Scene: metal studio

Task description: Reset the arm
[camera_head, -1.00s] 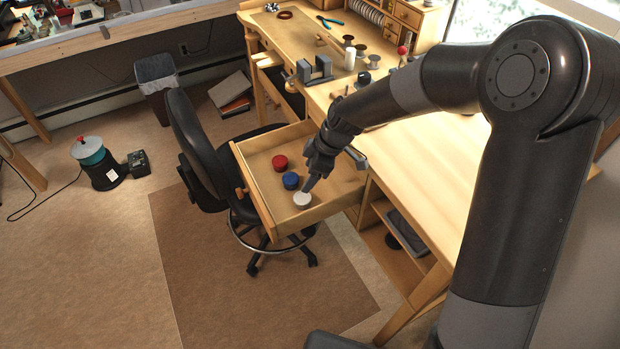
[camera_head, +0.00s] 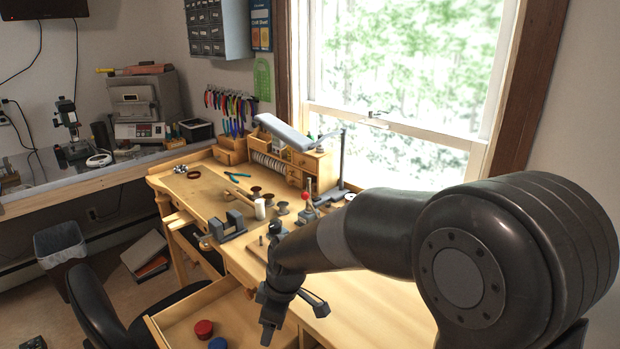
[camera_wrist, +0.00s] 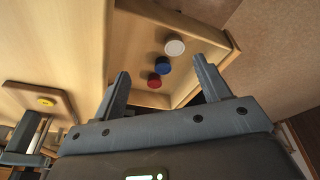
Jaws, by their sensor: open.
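My gripper (camera_head: 293,318) is open and hangs by the right side of the open wooden drawer (camera_head: 182,306) in the head view. In the wrist view my gripper (camera_wrist: 160,67) has its two fingers apart with nothing held between them. Beyond them the drawer holds a white round piece (camera_wrist: 175,46), a blue one (camera_wrist: 164,65) and a red one (camera_wrist: 154,80). In the head view the red piece (camera_head: 204,329) and the blue piece (camera_head: 217,344) show at the bottom edge. The white piece is not visible there.
The wooden workbench (camera_head: 365,297) lies behind and under my arm. A grey vise (camera_head: 227,228), a white cylinder (camera_head: 260,209) and small tools stand on it. A black chair (camera_head: 97,310) is left of the drawer. A window is behind the bench.

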